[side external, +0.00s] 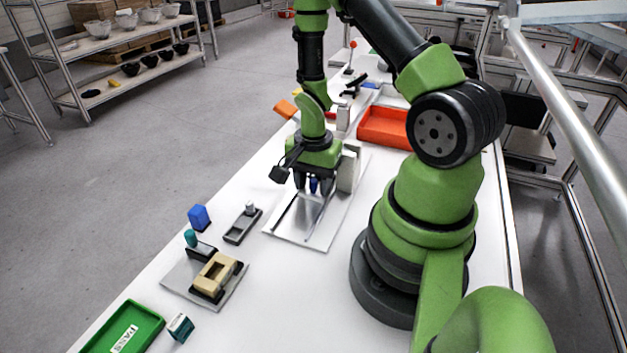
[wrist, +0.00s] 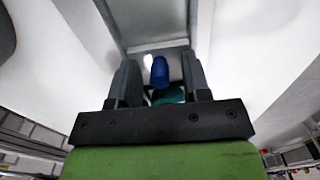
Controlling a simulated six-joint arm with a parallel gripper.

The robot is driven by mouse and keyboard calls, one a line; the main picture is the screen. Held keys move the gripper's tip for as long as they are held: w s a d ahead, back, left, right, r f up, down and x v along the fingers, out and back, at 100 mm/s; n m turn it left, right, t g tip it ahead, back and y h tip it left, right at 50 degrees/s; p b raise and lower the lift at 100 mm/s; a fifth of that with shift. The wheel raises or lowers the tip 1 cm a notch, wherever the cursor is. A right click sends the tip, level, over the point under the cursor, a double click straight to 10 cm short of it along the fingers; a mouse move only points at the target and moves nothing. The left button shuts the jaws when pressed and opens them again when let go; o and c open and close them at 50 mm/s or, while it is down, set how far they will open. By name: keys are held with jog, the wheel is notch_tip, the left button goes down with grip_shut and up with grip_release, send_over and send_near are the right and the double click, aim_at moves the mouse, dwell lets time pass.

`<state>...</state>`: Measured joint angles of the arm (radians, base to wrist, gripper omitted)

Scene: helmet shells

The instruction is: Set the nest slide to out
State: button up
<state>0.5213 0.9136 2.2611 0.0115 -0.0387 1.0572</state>
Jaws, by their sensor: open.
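A bright metal plate (side external: 302,236) with two thin rails lies on the white table, and I take it to be the nest slide's base. A blue upright knob (side external: 313,186) stands over it at its far end. My gripper (side external: 314,182) points down there, open, with a finger on each side of the knob. In the wrist view the blue knob (wrist: 160,72) shows between my open fingers (wrist: 160,82), with a gap on both sides. A teal piece (wrist: 168,96) shows behind it, partly hidden. The slide's carriage is mostly hidden by my gripper.
A grey upright block (side external: 348,170) stands close right of my gripper. Nearer the camera are a dark tray with a white knob (side external: 242,224), a blue block (side external: 199,217), a tan fixture (side external: 217,274) and a green tray (side external: 122,330). An orange bin (side external: 384,126) stands behind.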

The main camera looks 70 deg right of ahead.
aim_at(295, 225)
grip_shut()
jog(key=a, duration=0.9)
grip_release()
notch_tip(295, 225, up, 10)
dwell(0.6)
